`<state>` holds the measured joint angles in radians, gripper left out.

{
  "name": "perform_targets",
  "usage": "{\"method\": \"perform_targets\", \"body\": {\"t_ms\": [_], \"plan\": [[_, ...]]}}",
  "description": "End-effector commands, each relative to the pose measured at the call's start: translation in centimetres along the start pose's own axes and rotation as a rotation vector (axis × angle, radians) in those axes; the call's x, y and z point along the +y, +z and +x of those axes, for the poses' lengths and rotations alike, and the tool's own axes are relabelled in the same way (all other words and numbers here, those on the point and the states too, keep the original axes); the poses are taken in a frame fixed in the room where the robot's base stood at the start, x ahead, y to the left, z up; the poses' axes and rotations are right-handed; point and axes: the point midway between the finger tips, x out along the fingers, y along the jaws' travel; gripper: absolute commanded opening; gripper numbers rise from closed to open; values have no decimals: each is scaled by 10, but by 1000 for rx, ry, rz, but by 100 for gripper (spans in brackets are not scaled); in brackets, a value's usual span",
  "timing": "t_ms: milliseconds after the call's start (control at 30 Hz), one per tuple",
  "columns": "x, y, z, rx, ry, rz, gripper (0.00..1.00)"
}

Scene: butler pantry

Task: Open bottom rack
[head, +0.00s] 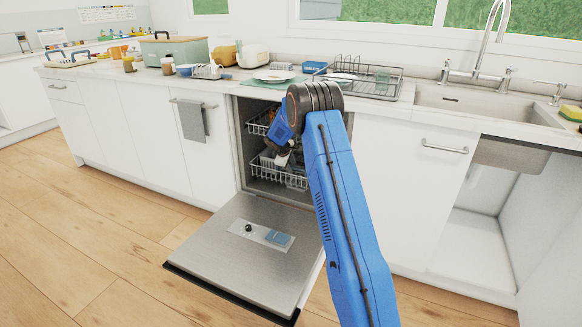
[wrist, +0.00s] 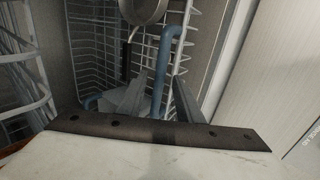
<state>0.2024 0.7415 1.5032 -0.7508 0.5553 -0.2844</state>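The bottom rack (head: 278,177) is a white wire basket low inside the open dishwasher. Its front edge sits near the cavity opening. My gripper (head: 283,158) reaches into the cavity at or just above this rack, and its fingertips are hard to make out in the head view. In the wrist view my gripper (wrist: 156,98) shows two grey fingers spread apart, so it is open. White rack wires (wrist: 95,60) lie beyond and around the fingers. A curved blue bar (wrist: 162,65) runs between them. I cannot tell whether the fingers touch any wire.
The dishwasher door (head: 245,250) lies lowered in front of the cavity. The upper rack (head: 258,124) is above my gripper. A round metal pan (wrist: 143,10) with a dark handle is among the wires. A grey towel (head: 193,120) hangs left. Floor left of the door is clear.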

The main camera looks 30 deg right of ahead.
Motion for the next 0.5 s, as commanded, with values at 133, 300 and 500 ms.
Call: {"method": "perform_targets", "body": {"t_ms": [133, 300, 500], "plan": [[0, 0, 1, 0, 0, 0, 32], [0, 0, 1, 0, 0, 0, 18], [0, 0, 1, 0, 0, 0, 0]]}}
